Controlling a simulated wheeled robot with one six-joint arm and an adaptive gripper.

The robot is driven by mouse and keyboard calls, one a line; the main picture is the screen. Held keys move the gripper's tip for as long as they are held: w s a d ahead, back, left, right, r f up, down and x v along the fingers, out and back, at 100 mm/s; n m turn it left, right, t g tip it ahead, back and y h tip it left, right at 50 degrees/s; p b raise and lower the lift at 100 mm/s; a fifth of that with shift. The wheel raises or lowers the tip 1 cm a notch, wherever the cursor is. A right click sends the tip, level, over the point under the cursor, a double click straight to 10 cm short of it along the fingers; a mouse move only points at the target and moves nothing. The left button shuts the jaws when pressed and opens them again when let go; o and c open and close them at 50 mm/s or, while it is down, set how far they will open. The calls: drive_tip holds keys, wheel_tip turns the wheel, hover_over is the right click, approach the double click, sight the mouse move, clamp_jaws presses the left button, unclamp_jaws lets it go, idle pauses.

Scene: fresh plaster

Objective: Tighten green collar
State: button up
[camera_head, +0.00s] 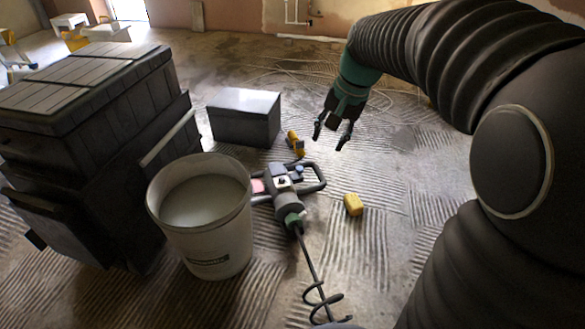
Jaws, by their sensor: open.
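The green collar (293,219) is a small band on the paddle mixer (287,205), where the grey body meets the thin shaft. The mixer lies on the ridged floor with its frame handle toward the back and its spiral paddle (322,300) toward the front. My gripper (329,143) hangs from the arm at upper centre, fingers pointing down and spread apart, with nothing between them. In the picture it is above and right of the mixer, apart from the collar. The collar's fine detail is too small to make out.
A white bucket (208,237) of pale liquid stands just left of the mixer. Stacked dark toolboxes (80,90) stand farther left. A dark box (232,126) sits behind. A yellow block (353,204) and a yellow tool (295,143) lie near the mixer.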

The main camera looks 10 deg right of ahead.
drive_tip(key=w+d+f+m+g+y+b, duration=0.1)
drive_tip(key=w+d+f+m+y+b, duration=0.15)
drive_tip(key=w+f, duration=0.7)
drive_tip(key=w+d+f+m+g+y+b, duration=0.1)
drive_tip(key=w+d+f+m, duration=0.15)
drive_tip(key=w+f, duration=0.7)
drive_tip(key=w+d+f+m+g+y+b, duration=0.1)
drive_tip(key=w+f+m, duration=0.1)
drive_tip(key=f, duration=0.5)
drive_tip(key=w+d+f+m+y+b, duration=0.1)
drive_tip(key=w+d+f, duration=0.15)
drive_tip(key=f, duration=0.45)
drive_tip(key=m+y+b, duration=0.1)
drive_tip(key=m+b, duration=0.1)
drive_tip(key=b, duration=0.1)
approach(305, 212)
drive_tip(key=x, duration=1)
drive_tip(key=shift+a+f, duration=0.2)
drive_tip(key=shift+a, duration=0.05)
drive_tip(key=shift+c, duration=0.3)
clamp_jaws()
